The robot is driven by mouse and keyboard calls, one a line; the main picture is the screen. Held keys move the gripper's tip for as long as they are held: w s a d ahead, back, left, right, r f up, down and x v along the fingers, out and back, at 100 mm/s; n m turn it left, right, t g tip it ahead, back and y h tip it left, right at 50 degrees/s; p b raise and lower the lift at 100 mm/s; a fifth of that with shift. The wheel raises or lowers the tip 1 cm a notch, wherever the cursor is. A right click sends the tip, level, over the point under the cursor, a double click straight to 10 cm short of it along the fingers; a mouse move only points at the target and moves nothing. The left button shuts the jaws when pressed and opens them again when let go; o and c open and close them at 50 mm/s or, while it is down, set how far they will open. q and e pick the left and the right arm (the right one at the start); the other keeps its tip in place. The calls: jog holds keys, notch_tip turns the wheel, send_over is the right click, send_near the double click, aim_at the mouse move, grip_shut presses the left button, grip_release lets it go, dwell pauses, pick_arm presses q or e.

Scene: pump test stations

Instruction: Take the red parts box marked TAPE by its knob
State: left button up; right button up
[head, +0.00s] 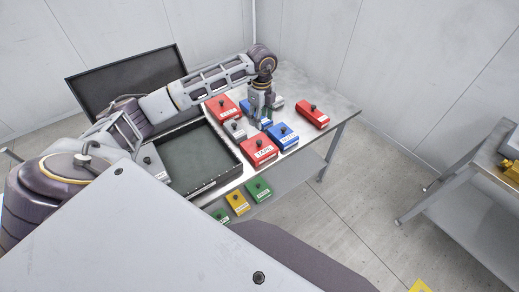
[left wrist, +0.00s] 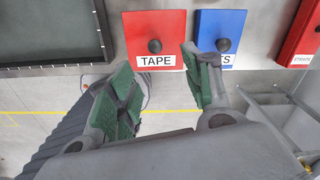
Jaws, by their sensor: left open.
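The red parts box marked TAPE (head: 262,156) sits near the front edge of the metal table. In the left wrist view this red box (left wrist: 172,25) shows its black knob (left wrist: 154,46) and its TAPE label clearly. My left gripper (head: 259,121) is over the table, just behind the TAPE box in the head view. In the left wrist view my left gripper (left wrist: 158,72) is open and empty, its green-padded fingers spread. The knob appears beyond the gap between the fingertips, apart from them. My right gripper is not in view.
A blue box (left wrist: 222,22) stands close to the right of the TAPE box. Another red box (head: 312,113) is at the table's right, and one more (head: 222,107) lies behind. A dark open case (head: 205,160) is at the left. Small green and yellow boxes are lower down.

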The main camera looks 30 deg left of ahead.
pick_arm(q)
send_over(259, 141)
jog(key=f, duration=0.4)
jog(key=f+p, duration=0.1)
jog(key=f, duration=0.2)
jog(key=shift+w+d, duration=0.2)
jog(key=shift+w, duration=0.1)
jog(key=shift+f, duration=0.65)
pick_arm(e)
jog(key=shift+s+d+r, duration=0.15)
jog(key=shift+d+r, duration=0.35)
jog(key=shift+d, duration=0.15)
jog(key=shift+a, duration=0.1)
pick_arm(q)
jog(key=shift+s+a+f+p, duration=0.1)
jog(key=shift+s+f+p, duration=0.1)
jog(key=shift+f, duration=0.25)
jog(key=shift+s+f+p, duration=0.1)
jog(key=shift+f+p, duration=0.05)
jog(key=shift+f, duration=1.2)
jog(key=shift+f+p, duration=0.35)
jog(key=shift+f, duration=0.45)
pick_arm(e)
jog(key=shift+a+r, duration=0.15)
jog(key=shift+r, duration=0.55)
pick_arm(q)
grip_shut()
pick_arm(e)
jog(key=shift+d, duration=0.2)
